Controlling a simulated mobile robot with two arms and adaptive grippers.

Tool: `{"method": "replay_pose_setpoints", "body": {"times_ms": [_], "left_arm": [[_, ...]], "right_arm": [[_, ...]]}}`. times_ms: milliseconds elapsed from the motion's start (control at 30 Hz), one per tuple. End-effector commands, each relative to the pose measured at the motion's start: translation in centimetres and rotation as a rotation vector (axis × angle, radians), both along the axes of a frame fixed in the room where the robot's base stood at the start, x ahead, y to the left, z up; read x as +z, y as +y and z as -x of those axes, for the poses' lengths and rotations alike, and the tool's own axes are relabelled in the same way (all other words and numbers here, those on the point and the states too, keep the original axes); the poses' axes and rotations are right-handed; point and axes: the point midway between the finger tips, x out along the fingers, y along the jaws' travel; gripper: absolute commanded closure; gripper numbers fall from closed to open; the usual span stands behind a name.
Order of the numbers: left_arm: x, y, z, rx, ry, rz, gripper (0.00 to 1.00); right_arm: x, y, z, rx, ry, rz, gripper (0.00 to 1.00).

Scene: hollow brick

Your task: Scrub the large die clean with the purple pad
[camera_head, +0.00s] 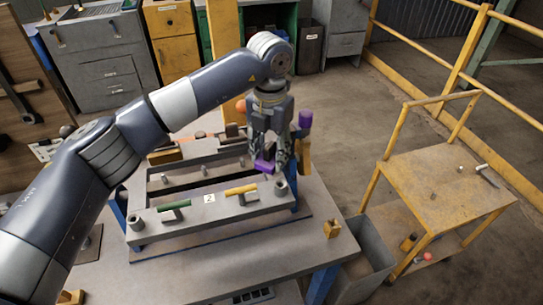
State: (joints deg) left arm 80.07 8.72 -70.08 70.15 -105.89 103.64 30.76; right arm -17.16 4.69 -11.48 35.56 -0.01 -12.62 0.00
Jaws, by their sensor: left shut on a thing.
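The large die (219,212) is a grey metal block with round posts at its corners and a small "2" label on its front bar. It sits on a dark base plate on the workbench. My left gripper (271,158) points down over the die's right end and is shut on the purple pad (264,166). The pad is close to the die's right side; I cannot tell whether it touches. Part of the die's back is hidden by my left arm. My right gripper is not in view.
A green-handled bar (174,205) and a yellow-handled bar (241,190) lie on the die's front. A purple-topped item (305,119) stands behind the gripper. A grey bin (362,262) and a yellow cart (440,190) stand right of the workbench (323,262). Cabinets line the back.

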Motion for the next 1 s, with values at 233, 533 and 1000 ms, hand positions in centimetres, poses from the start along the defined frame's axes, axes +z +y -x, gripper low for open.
{"method": "replay_pose_setpoints", "body": {"times_ms": [233,533,1000], "left_arm": [[-0.2,0.6,-2.0,0.002,-0.003,0.001,0.78],[-0.2,0.9,-3.2,0.002,-0.003,0.001,0.78],[0.0,1.6,-5.2,-0.001,-0.009,0.002,0.78]], "right_arm": [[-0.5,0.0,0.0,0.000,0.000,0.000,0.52],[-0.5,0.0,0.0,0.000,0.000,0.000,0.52],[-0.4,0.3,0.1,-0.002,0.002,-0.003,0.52]]}}
